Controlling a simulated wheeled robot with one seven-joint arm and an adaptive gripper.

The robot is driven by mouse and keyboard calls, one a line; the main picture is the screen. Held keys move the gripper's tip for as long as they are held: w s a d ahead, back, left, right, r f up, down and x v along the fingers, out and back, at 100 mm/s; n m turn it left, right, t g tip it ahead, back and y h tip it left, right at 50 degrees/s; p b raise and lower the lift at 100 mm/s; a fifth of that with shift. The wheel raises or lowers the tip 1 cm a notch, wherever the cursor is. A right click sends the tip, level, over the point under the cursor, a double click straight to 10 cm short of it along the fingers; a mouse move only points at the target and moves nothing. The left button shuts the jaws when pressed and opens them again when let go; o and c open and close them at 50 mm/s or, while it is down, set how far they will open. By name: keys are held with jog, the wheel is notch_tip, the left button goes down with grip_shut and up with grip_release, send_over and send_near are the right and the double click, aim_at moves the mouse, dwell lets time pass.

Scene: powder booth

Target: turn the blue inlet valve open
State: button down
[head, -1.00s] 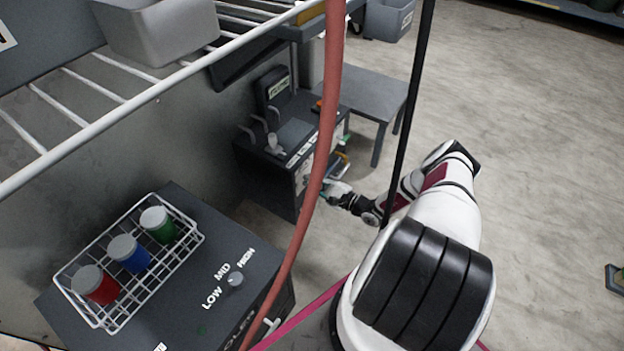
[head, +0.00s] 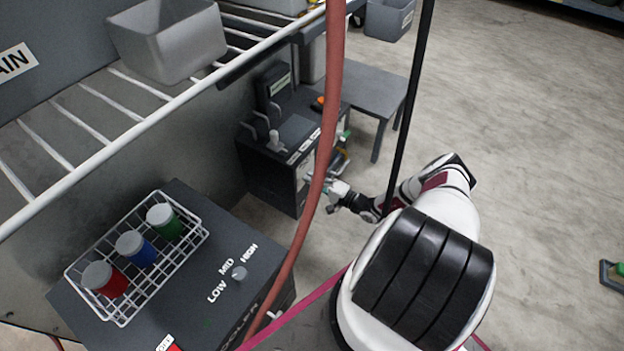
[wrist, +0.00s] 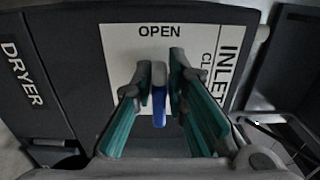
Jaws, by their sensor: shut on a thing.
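The blue inlet valve handle (wrist: 159,106) stands in front of a white label plate (wrist: 118,42) on the dark dryer panel in the wrist view. It lies upright in the picture, in line below the word OPEN. The closed marking is to the right, partly covered by a finger. My gripper (wrist: 160,78) has its teal fingers on both sides of the handle and is shut on it. In the head view my gripper (head: 334,190) is at the front of the dark dryer cabinet (head: 268,178); the handle is too small to make out there.
A wire basket (head: 205,234) with red, blue and green jars sits on a dark box at left. A grey table (head: 375,95) stands behind the cabinet.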

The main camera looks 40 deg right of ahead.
jog(key=shift+s+f, duration=0.1)
jog(key=shift+f, duration=0.1)
jog(key=c, duration=1.7)
grip_release()
jog(key=shift+r, duration=0.1)
jog(key=v, duration=1.2)
